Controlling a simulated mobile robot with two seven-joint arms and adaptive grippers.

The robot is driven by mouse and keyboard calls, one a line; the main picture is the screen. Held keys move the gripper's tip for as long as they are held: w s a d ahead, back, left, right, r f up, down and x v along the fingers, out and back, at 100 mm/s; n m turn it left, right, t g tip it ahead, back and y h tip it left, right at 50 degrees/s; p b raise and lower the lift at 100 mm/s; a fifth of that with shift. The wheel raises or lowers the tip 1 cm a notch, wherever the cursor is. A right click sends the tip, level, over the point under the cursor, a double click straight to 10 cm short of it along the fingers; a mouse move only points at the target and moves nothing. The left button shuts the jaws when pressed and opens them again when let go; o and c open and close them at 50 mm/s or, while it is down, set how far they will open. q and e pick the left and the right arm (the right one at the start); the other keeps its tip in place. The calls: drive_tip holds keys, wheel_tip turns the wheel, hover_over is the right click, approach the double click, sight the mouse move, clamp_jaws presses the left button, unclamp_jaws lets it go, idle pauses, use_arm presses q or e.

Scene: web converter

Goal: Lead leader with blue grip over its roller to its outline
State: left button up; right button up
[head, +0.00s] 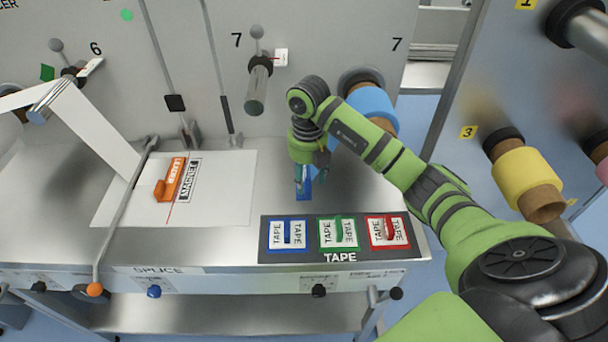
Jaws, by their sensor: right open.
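My right gripper (302,178) reaches down from the right arm, with its fingers open just above the steel table. A small blue piece (306,190), which looks like the blue grip, shows at its fingertips; the gripper partly hides it, and I cannot tell whether they touch. No leader web can be made out at the blue piece. A grey roller (257,88) under a number 7 sticks out of the wall, left of the gripper. My left gripper is not in view.
A tape board (340,253) with blue, green and red pieces lies at the table's front right. A white web (95,128) runs from the roller at 6 to the table. A rod (125,205) crosses the white sheet. A blue roll (371,104) sits behind my right arm.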

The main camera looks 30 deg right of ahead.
sight(306, 185)
drive_tip(key=f, duration=0.2)
drive_tip(key=shift+w+f+p, duration=0.3)
drive_tip(key=shift+f+p, duration=0.05)
drive_tip(key=shift+f, duration=0.05)
drive_tip(key=shift+d+f, duration=0.1)
drive_tip(key=shift+f, duration=0.35)
drive_tip(key=shift+c, duration=0.4)
drive_tip(key=c, duration=0.7)
clamp_jaws()
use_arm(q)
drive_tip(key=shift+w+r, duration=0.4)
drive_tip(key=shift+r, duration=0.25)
use_arm(e)
drive_tip(key=shift+w+r, duration=0.1)
